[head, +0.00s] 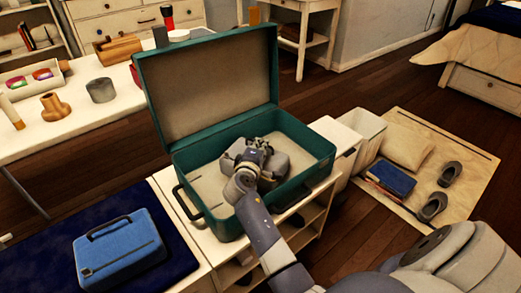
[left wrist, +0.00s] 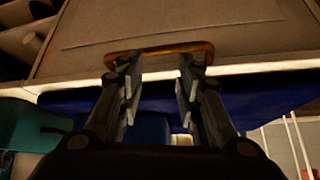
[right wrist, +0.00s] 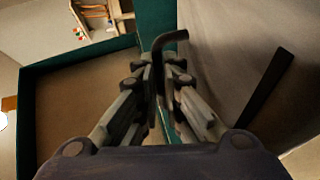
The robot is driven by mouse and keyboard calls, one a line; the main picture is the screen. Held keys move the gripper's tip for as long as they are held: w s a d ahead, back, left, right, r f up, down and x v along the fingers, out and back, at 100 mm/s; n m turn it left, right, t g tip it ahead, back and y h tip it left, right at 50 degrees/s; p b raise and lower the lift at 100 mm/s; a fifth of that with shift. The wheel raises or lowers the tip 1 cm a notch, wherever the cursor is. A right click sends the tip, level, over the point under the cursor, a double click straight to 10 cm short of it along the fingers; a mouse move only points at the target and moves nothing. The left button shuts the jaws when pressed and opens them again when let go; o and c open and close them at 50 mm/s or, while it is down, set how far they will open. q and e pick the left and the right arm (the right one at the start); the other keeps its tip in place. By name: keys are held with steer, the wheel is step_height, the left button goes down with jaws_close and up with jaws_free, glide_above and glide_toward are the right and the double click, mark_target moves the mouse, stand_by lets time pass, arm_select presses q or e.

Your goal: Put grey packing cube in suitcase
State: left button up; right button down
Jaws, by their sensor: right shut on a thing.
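The open teal suitcase (head: 185,160) stands on a white shelf unit, lid up, with a beige lining. The grey packing cube (head: 276,164) is inside it, towards its right part, partly hidden by my right arm. My right gripper (head: 254,147) is over the cube and shut on its dark handle. In the right wrist view the handle (right wrist: 170,40) comes out between the fingers (right wrist: 160,78), beside a large grey face of the cube (right wrist: 225,50). I cannot tell if the cube touches the suitcase floor. My left gripper (left wrist: 160,75) is open and empty, outside the head view.
A blue packing cube (head: 120,247) lies on a dark blue mat (head: 60,220) left of the suitcase. A white table with small items (head: 60,130) is behind. A white bin (head: 365,130) and a floor mat with slippers (head: 440,190) are at the right.

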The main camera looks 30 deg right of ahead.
arm_select(q)
steer(key=shift+w+d+r, duration=0.1)
steer(key=shift+w+r, duration=0.05)
steer(key=shift+w, duration=0.15)
arm_select(e)
steer(key=shift+f, duration=0.1)
steer(key=c, duration=1.7)
jaws_free()
arm_select(q)
steer(key=shift+w+d+r+t, duration=0.1)
steer(key=shift+w+r+t, duration=0.1)
steer(key=shift+t, duration=0.1)
